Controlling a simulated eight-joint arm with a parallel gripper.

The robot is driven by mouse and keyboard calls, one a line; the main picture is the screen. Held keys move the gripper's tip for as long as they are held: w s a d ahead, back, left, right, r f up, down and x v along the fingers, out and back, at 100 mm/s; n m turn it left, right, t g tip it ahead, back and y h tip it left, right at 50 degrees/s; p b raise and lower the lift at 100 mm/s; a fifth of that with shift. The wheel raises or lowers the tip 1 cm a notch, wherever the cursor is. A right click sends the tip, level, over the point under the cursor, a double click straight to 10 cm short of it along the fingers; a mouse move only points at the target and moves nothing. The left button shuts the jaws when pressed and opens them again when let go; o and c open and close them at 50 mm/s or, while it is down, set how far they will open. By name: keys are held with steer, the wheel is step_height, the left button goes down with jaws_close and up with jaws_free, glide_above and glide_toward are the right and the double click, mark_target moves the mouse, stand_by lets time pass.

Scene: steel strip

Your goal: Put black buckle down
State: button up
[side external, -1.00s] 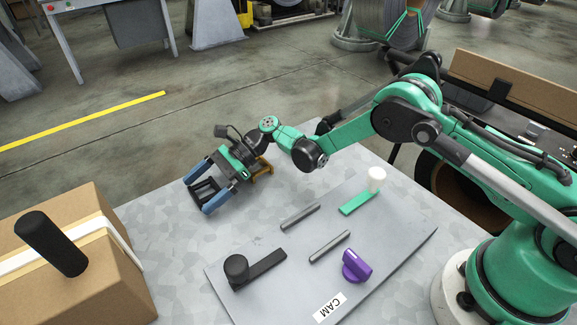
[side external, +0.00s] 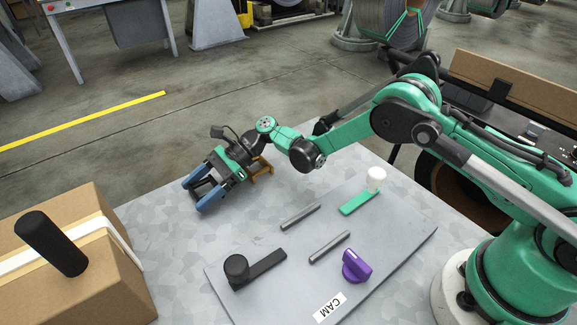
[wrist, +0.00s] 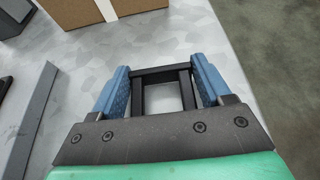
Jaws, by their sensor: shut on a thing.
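The black buckle (wrist: 161,74) is a rectangular frame with an open middle. In the wrist view it sits between the two blue fingers of my gripper (wrist: 161,66), which touch its sides. In the side external view my gripper (side external: 195,196) is low over the far left part of the grey steel table (side external: 160,232), and the buckle (side external: 204,187) shows only partly between the fingers. I cannot tell whether the buckle touches the table.
A cardboard box (side external: 100,270) with a white strap and a black handle (side external: 50,243) stands at the left. A grey plate (side external: 300,268) carries a black lever (side external: 262,266), a purple knob (side external: 356,266), a green lever (side external: 358,203) and two grey bars.

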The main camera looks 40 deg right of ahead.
step_height(320, 180, up, 20)
steer(key=s+d+r+m+t+h, duration=0.2)
steer(key=d+m+t, duration=0.4)
steer(key=d, duration=0.5)
steer(key=s+d+r+m+t+h, duration=0.3)
steer(key=d+r+m+t+h, duration=0.2)
steer(key=d, duration=0.6)
steer(key=m+t+h, duration=0.1)
steer(key=m+h, duration=0.1)
steer(key=m, duration=0.1)
steer(key=shift+r+m+t+h, duration=0.2)
steer(key=shift+m+t+h, duration=0.1)
steer(key=shift+t, duration=0.1)
steer(key=shift+w+a, duration=0.1)
steer(key=shift+a, duration=0.05)
steer(key=w+a+f+n+g+y, duration=0.1)
steer(key=a+f+n+g+y, duration=0.1)
steer(key=a, duration=0.5)
steer(key=w+a+f+n+g+y, duration=0.2)
steer(key=a+f+n+g+y, duration=0.1)
steer(key=a+n+g, duration=0.3)
steer(key=w+a+f+n+g+y, duration=0.1)
steer(key=a+f+n+g+y, duration=0.1)
steer(key=a+n+g+y, duration=0.2)
steer(key=a+n, duration=0.2)
steer(key=a, duration=0.2)
steer(key=shift+w+a+f+n+g+y, duration=0.3)
steer(key=shift+w+a+f+g, duration=0.1)
